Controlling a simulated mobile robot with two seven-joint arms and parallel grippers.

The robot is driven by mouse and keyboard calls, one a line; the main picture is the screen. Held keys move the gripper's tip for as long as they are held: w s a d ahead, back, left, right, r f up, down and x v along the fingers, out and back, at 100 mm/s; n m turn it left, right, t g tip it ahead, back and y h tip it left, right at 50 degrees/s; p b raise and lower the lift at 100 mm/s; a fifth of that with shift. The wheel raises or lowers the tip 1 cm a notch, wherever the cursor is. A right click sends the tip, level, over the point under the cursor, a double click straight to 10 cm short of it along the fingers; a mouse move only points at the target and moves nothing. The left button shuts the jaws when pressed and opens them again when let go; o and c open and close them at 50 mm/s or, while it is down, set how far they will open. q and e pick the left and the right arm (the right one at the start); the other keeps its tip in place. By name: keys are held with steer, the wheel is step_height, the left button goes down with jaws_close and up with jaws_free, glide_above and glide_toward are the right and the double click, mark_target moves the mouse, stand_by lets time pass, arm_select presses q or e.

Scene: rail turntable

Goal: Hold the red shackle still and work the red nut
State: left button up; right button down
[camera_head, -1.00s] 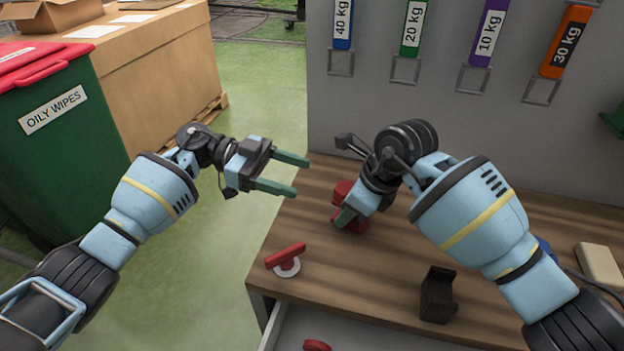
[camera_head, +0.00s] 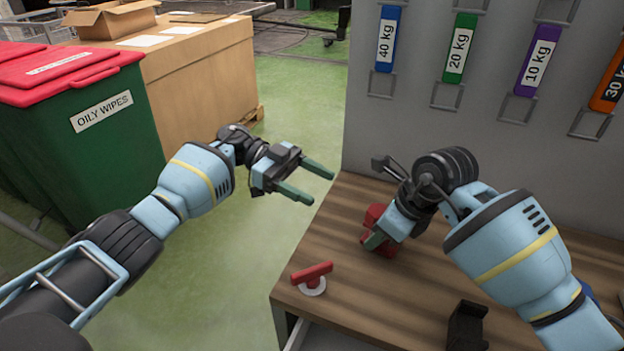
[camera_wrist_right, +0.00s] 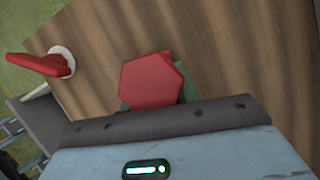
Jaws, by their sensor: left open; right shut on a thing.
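A red part with a six-sided face, which I take as the red nut (camera_wrist_right: 152,80), sits between the fingers of my right gripper (camera_head: 376,241). That gripper is shut on it, low over the bench. More red (camera_head: 374,215) shows beside the fingers in the head view. It may be the red shackle, but the gripper and wrist hide most of it, and I cannot tell where nut and shackle meet. My left gripper (camera_head: 322,187) is open and empty. It appears left of the red part, near the bench's far left corner, apart from it.
A red handle (camera_head: 312,272) on a white disc sits on the wooden bench (camera_head: 365,310) near its left edge. A black bracket (camera_head: 466,325) stands near the front. A grey panel with weight tags rises behind. A green bin (camera_head: 120,135) stands at the left; green floor lies between.

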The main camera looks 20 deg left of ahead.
mark_target(378, 216)
arm_select(q)
steer(key=shift+w+r+m+g, duration=0.1)
steer(key=shift+w+m+g, duration=0.25)
steer(key=shift+m+g, duration=0.05)
steer(key=x, duration=1.2)
steer(key=shift+s, duration=0.15)
